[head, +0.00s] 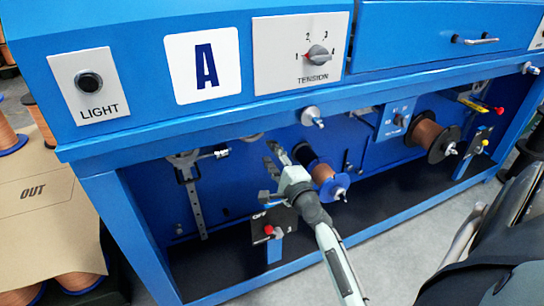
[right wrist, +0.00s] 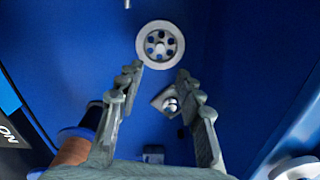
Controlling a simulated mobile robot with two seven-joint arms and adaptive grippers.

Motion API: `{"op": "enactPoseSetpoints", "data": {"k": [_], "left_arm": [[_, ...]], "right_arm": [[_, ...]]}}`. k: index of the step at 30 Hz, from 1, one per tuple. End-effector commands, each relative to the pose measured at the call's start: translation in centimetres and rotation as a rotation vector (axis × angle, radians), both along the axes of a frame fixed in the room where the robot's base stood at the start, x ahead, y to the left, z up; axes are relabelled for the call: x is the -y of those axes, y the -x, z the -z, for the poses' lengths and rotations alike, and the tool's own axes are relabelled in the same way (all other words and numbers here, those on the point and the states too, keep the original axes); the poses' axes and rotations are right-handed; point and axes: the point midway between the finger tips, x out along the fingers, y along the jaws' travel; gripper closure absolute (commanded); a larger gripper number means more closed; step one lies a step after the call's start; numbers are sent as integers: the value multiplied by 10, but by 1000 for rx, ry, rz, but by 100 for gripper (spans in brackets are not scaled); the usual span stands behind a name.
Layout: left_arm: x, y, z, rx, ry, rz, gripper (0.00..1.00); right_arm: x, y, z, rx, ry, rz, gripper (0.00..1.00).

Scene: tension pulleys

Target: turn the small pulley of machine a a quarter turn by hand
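Machine A is the blue cabinet with the white "A" plate (head: 203,66) in the head view. A small grey pulley (right wrist: 160,45) with a ring of holes shows in the right wrist view, on the blue panel just beyond my fingertips. I cannot make it out in the head view, where my gripper covers that area. My right gripper (head: 273,157) is inside the machine's open bay. In the right wrist view my right gripper (right wrist: 158,74) is open, its two fingers apart and pointing toward the pulley, with nothing held. My left gripper is not in view.
A copper wire spool (head: 322,172) is close to the right of my gripper, and another (head: 428,133) is farther right. A black switch plate (head: 270,229) with a red knob is below it. A metal stud (right wrist: 170,103) lies between my fingers' outlines. The bay's top rail (head: 200,130) runs above.

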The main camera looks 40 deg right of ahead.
Motion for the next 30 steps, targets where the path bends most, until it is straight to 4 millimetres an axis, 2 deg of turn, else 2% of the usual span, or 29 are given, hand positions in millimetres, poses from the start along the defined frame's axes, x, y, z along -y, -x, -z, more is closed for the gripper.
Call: {"op": "enactPoseSetpoints", "data": {"k": [17,20,23,26,27,29,30], "left_arm": [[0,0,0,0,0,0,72],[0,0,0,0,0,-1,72],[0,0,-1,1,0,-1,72],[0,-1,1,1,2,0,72],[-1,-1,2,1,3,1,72],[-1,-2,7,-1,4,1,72],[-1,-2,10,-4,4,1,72]], "right_arm": [[-1,3,0,0,-1,0,63],[-7,3,3,-18,24,-19,63],[-32,5,17,-105,144,-105,63],[-76,18,52,-270,380,-275,63],[-95,28,71,-352,495,-362,63],[-121,51,103,-480,680,-501,63],[-134,69,124,-561,799,-594,63]]}}
